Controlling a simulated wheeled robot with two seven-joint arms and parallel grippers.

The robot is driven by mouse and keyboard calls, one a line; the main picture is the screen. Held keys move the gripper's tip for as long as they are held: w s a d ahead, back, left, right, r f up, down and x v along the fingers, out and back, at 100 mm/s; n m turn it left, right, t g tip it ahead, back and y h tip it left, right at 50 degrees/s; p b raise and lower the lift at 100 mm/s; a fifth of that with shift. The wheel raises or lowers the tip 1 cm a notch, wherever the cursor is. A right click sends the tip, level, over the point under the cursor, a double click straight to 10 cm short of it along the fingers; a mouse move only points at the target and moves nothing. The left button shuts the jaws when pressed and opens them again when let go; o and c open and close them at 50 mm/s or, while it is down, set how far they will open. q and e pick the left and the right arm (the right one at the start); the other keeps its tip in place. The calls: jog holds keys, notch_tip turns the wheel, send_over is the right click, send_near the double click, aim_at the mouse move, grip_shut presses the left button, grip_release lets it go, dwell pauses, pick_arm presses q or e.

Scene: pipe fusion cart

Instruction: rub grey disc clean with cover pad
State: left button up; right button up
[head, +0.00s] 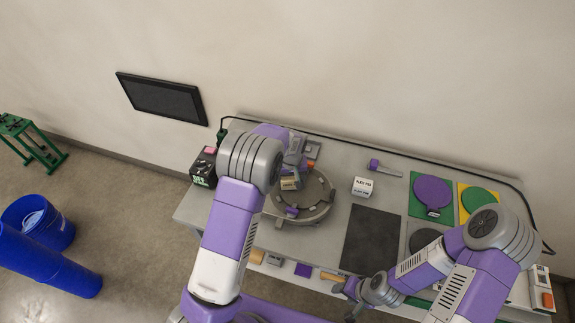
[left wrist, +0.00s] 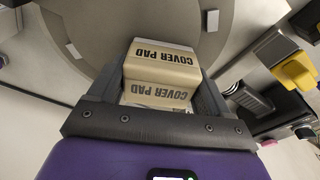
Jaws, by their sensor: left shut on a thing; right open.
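My left gripper (head: 292,172) is shut on a tan cover pad (head: 290,184), held at the round grey fixture on the table. In the left wrist view the cover pad (left wrist: 160,75) sits between both fingers (left wrist: 160,90), its printed lettering showing. A broad grey round surface (left wrist: 100,28) lies beyond it; I cannot tell whether the pad touches it. In the head view the round grey fixture (head: 323,209) is partly hidden by my left arm. A dark grey disc (head: 424,239) lies on a grey square at the right. My right gripper (head: 348,302) is open at the front edge.
A purple disc (head: 432,191) lies on a green square, and a green disc (head: 480,199) on a yellow one. A white labelled box (head: 362,187) stands behind a bare dark mat (head: 371,238). A black box (head: 203,168) is at the left end.

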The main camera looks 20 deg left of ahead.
pick_arm(q)
jog(key=shift+a+r+p, duration=0.15)
jog(key=shift+a+p, duration=0.15)
notch_tip(320, 180, up, 4)
jog(key=shift+f+p, duration=0.15)
jog(key=shift+p, duration=0.65)
jog(key=shift+d+r+p, duration=0.1)
jog(key=shift+r+p, duration=1.25)
jog(key=shift+r, duration=0.85)
jog(key=shift+f, duration=0.1)
